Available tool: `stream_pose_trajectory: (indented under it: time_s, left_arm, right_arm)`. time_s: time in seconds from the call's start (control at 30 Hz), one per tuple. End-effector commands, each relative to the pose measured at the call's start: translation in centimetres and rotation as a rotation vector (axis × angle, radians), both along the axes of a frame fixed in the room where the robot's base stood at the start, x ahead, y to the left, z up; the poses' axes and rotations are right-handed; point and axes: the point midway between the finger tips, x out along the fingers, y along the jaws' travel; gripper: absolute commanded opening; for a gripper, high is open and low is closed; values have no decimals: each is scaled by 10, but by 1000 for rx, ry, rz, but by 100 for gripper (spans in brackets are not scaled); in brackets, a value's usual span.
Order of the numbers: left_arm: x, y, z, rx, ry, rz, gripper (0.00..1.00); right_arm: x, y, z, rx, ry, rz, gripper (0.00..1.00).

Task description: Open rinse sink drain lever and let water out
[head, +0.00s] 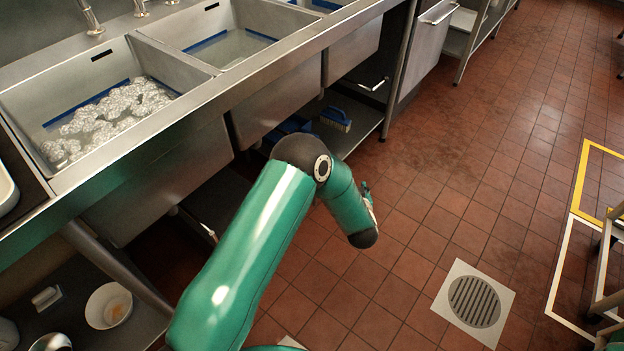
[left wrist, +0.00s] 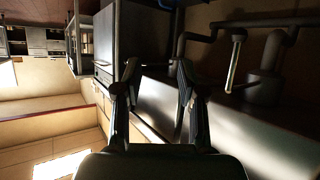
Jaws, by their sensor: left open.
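The middle sink (head: 278,102), taken as the rinse sink, holds clear, shallow water. In the left wrist view, a pale metal lever (left wrist: 234,64) hangs from dark pipework (left wrist: 265,86), up and right of the fingers. I cannot tell for certain which sink it serves. My left gripper (left wrist: 157,82) is open and empty, its two fingers apart and not touching the lever. In the head view only a small part of this gripper (head: 368,194) shows beyond my teal arm, low over the floor before the sinks. My arm hides the space under the middle sink. My right gripper is out of view.
The left sink (head: 170,160) holds foamy water. Silver levers show under the left sink (head: 208,232) and under the far sink (head: 374,85). The tiled floor is open around a floor drain (head: 474,301).

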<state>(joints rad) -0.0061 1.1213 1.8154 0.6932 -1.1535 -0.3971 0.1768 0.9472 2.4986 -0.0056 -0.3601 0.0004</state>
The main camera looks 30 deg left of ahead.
Motion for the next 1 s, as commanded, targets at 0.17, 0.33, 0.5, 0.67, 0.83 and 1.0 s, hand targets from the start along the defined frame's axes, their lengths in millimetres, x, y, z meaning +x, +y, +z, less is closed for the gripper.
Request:
stream_pose_trajectory:
  time_s: [0.17, 0.33, 0.5, 0.67, 0.83, 1.0]
  left_arm:
    - [25, 24, -14, 217, -198, 319, 40]
    - [8, 28, -11, 339, -251, 577, 40]
    - [-8, 26, -9, 389, -247, 714, 40]
    - [-10, 33, -6, 399, -243, 746, 40]
    - [-4, 56, -6, 399, -243, 746, 40]
    - [5, 90, -8, 397, -244, 746, 40]
  right_arm:
    - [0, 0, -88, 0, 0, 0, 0]
    - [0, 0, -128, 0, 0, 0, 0]
    - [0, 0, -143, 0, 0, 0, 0]
    - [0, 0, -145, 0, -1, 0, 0]
    - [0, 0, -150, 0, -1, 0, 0]
    - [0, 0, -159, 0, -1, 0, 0]
